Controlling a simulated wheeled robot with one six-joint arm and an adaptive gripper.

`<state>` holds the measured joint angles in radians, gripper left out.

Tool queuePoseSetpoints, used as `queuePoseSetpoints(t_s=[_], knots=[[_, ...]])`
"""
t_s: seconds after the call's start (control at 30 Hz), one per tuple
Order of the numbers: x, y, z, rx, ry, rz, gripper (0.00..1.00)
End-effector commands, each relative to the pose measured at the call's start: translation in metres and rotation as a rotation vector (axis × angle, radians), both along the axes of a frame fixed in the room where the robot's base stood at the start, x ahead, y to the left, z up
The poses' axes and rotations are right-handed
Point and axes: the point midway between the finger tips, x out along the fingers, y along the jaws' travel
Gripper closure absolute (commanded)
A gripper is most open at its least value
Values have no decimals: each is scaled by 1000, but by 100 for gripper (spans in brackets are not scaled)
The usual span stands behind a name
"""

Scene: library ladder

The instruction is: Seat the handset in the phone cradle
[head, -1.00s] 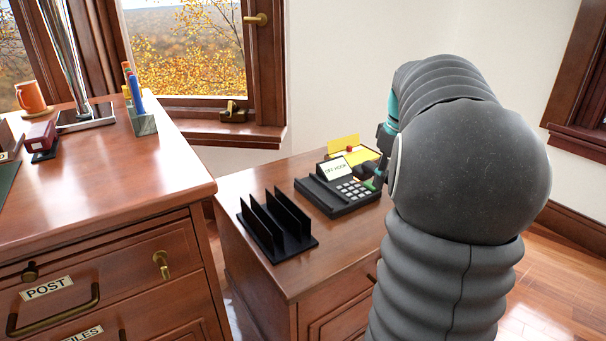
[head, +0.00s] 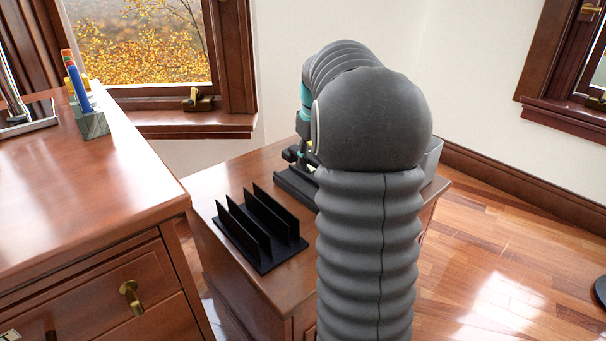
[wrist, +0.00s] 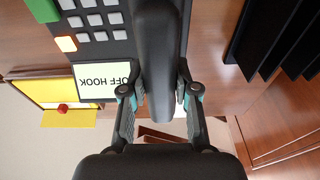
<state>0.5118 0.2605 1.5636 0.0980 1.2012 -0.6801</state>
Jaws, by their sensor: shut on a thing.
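The phone (wrist: 121,45) shows in the wrist view with its keypad and a lit display (wrist: 102,82) reading OFF HOOK, upside down. In the head view only the left part of the phone (head: 292,186) shows on the low cabinet; my arm hides the rest. My gripper (wrist: 158,95) is shut on the dark, long handset (wrist: 158,50), which appears in front of the phone's cradle side beside the keypad. The handset hides the cradle, so I cannot tell whether they touch. In the head view my gripper (head: 298,154) is just above the phone's left edge.
A black upright file rack (head: 262,232) stands left of the phone on the cabinet (head: 285,275). A yellow note holder (wrist: 60,92) with a red knob is near the phone. A grey bin (head: 432,158) shows behind my arm. A taller desk (head: 100,190) is at left.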

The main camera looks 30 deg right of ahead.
Motion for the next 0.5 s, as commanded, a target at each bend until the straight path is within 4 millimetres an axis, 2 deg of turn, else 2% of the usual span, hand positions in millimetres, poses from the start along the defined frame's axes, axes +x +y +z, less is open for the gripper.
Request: queuePoseSetpoints(t_s=[0.1, 0.27, 0.5], knots=[[11, 6, -7, -1, -1, 3, 100], [15, 8, -13, -1, -1, 1, 100], [14, 8, -44, 0, 0, 1, 100]])
